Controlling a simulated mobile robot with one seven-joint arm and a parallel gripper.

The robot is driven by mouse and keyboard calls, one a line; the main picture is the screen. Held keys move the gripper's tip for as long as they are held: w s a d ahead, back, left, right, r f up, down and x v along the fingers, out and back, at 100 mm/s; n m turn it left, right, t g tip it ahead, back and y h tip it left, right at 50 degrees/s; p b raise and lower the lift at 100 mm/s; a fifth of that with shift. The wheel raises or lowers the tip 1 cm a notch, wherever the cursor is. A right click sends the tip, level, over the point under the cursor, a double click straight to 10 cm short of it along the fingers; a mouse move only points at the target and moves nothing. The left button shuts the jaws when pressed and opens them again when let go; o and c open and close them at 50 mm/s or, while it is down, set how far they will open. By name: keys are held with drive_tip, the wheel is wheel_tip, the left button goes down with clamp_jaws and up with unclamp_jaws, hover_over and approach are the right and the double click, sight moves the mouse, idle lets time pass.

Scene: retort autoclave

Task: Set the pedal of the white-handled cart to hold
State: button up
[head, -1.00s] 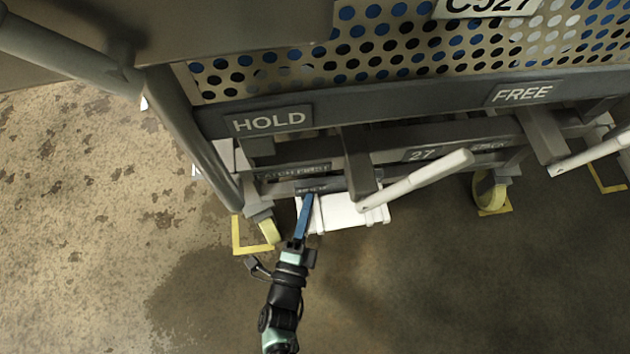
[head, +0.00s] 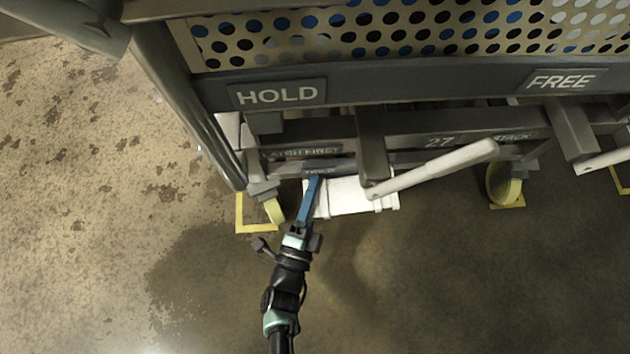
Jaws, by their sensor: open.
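The cart (head: 420,85) fills the upper part of the head view, with a large HOLD sign at left and a FREE sign at right. A white handle (head: 435,168) slants up to the right on its lower frame. A narrow blue bar (head: 311,200), which looks like the pedal, comes down from under a small HOLD label, in front of a white plate (head: 352,196). My gripper (head: 290,242) is open at the bar's lower end, its jaws spread to either side. I cannot tell whether they touch the bar.
A second white handle (head: 604,158) shows at the right edge, under the FREE sign. Yellow-wheeled casters (head: 274,211) stand by yellow floor marks. A dark post (head: 185,105) rises on the left. The concrete floor (head: 450,290) in front is clear.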

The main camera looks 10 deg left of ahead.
drive_tip(key=shift+s, duration=0.15)
drive_tip(key=s+f+p, duration=0.1)
drive_tip(key=s+p, duration=0.2)
drive_tip(key=s, duration=0.9)
drive_tip(key=shift+s+a, duration=0.3)
drive_tip(key=shift+a, duration=0.15)
